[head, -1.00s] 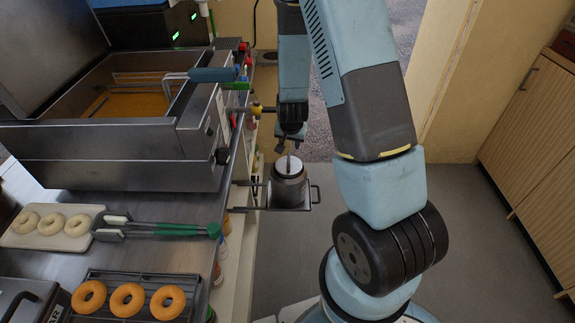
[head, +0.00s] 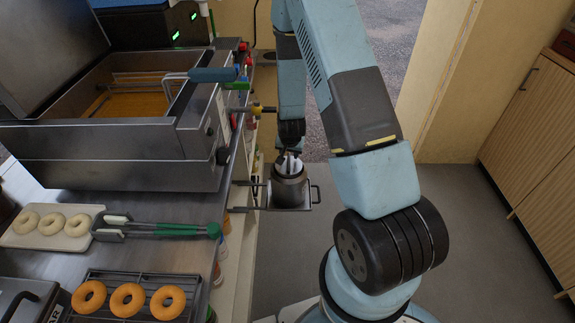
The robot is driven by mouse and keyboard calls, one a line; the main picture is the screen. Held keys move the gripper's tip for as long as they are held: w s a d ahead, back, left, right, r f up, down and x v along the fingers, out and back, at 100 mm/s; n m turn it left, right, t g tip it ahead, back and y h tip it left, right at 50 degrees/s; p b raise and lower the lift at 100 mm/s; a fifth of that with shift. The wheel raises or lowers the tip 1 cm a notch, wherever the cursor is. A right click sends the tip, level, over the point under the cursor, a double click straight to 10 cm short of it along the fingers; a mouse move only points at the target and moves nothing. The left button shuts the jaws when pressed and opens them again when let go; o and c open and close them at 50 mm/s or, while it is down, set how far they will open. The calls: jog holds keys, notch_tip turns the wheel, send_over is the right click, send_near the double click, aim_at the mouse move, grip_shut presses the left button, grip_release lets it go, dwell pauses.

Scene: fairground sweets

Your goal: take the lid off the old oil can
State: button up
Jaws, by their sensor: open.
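The old oil can (head: 289,190) is a grey metal cylinder. It stands upright on a small metal bracket shelf at the right side of the fryer counter. Its pale lid (head: 283,166) is on top, mostly covered by my gripper. My gripper (head: 289,160) points down at the lid, its fingers open around the lid's middle, where a thin upright knob showed before. I cannot tell whether the fingers touch the lid.
The fryer (head: 120,150) with orange oil stands left of the can, its blue-handled basket (head: 213,74) reaching toward my arm. Green-handled tongs (head: 160,229), pale doughnuts (head: 50,224) and browned doughnuts (head: 127,299) lie on the counter. The floor at right is clear.

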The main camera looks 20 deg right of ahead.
jog(key=shift+w+f, duration=0.15)
jog(key=shift+f, duration=0.2)
jog(key=shift+c, duration=0.3)
grip_shut()
